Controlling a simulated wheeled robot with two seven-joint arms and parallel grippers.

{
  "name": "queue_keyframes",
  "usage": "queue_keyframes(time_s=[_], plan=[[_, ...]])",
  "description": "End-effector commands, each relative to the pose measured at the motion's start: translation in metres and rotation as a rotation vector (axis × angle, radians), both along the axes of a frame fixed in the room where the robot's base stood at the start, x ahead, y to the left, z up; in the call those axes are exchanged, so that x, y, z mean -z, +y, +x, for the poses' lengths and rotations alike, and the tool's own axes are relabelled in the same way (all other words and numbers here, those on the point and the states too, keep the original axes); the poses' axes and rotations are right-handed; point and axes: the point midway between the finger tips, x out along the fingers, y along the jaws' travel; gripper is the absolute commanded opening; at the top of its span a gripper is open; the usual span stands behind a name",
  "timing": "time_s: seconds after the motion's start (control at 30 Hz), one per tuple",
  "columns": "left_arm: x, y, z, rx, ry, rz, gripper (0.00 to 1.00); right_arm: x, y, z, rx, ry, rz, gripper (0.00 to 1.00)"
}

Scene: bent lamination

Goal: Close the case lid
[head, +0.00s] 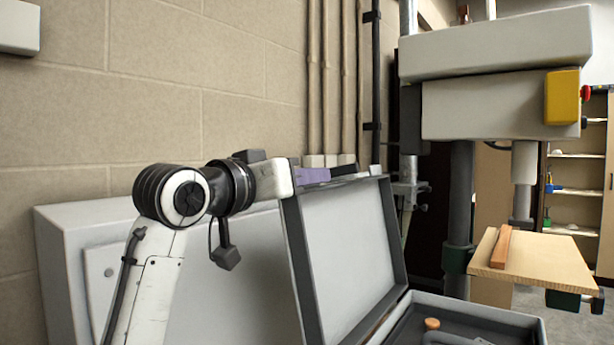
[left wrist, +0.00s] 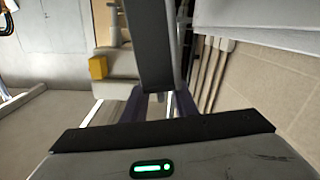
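The case (head: 474,312) stands at the bottom right of the head view with its grey lid (head: 345,265) raised, upright and leaning slightly back. My left gripper (head: 345,173) comes in from the left and is at the lid's top edge; its tips are partly hidden there. In the left wrist view a dark bar, seemingly the lid's rim (left wrist: 148,45), runs down towards my left gripper (left wrist: 160,104). The purple fingers show apart on either side of the bar's lower end. Whether they touch the rim is hidden. My right gripper is not in view.
A drill press (head: 497,100) with a wooden board (head: 545,265) on its table stands right of the case. A grey cabinet (head: 80,235) and the block wall (head: 200,90) are behind my left arm. Inside the case lies a tool with an orange-brown knob (head: 432,324).

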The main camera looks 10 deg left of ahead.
Motion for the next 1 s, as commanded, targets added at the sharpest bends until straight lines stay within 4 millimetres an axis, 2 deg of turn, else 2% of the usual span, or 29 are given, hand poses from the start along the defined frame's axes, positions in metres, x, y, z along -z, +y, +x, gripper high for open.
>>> queue_keyframes(time_s=[0.33,0.47,0.5,1.0], plan=[[0.0003,-0.0023,0.0038,0.0,0.0,0.001,0.24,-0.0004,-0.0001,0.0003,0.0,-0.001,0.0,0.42],[0.0003,-0.0021,0.0036,0.0,0.0,0.001,0.02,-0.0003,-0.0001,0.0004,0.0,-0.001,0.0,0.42],[0.0003,-0.0021,0.0036,0.0,0.0,0.001,0.0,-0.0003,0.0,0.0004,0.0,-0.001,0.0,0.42],[0.0004,-0.0022,0.0035,0.0,0.0,0.001,0.0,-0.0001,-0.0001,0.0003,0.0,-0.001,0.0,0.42]])
